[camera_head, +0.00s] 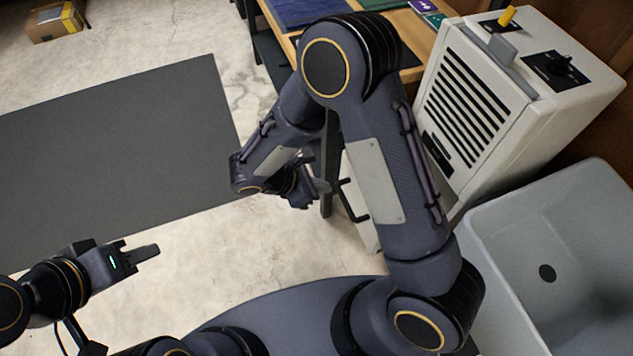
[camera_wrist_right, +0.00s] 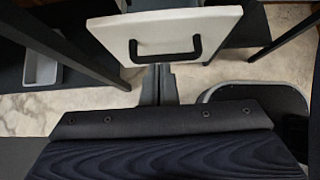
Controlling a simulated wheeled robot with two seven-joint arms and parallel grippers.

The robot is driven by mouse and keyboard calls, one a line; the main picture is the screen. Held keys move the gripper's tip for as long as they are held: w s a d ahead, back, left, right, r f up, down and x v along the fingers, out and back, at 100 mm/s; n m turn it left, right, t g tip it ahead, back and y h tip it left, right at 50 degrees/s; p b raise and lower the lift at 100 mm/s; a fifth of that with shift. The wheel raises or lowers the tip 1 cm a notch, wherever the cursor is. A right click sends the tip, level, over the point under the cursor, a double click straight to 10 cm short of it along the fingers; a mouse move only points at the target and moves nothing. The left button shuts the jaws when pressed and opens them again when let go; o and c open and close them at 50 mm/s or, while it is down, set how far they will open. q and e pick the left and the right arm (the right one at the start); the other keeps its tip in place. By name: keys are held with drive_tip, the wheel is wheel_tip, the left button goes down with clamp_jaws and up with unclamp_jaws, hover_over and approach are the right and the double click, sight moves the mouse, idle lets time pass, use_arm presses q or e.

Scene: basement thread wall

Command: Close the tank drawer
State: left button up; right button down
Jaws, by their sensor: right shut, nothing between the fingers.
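The white dehumidifier-like unit (camera_head: 480,110) with a slatted front stands at the right in the head view. Below its slats, a pale drawer front (camera_head: 362,222) with a black handle (camera_head: 349,200) shows partly, with my right arm covering much of it. In the right wrist view the drawer front (camera_wrist_right: 112,33) and its black bar handle (camera_wrist_right: 166,55) are plain. My right gripper (camera_head: 322,187) is shut and empty; in the wrist view its fingers (camera_wrist_right: 158,84) point toward the drawer front, just below the handle. Contact cannot be told. My left gripper (camera_head: 150,252) is far left, away from the unit; its jaw gap is not clear.
A grey sink-like basin (camera_head: 490,270) stands at the right beside the unit. A wooden table (camera_head: 415,35) with dark legs is behind my right arm. A dark mat (camera_head: 110,150) covers open floor at left. A cardboard box (camera_head: 55,22) sits far left.

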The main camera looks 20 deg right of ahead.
hover_over(343, 199)
drive_tip(key=a, duration=0.2)
wheel_tip(343, 199, down, 4)
drive_tip(key=shift+d, duration=1.7)
drive_tip(key=w+d+b, duration=0.1)
drive_tip(key=d+b, duration=0.1)
drive_tip(key=d, duration=1.5)
drive_tip(key=shift+w+d+b, duration=0.2)
drive_tip(key=shift+d+b, duration=0.15)
drive_tip(key=shift+b, duration=0.05)
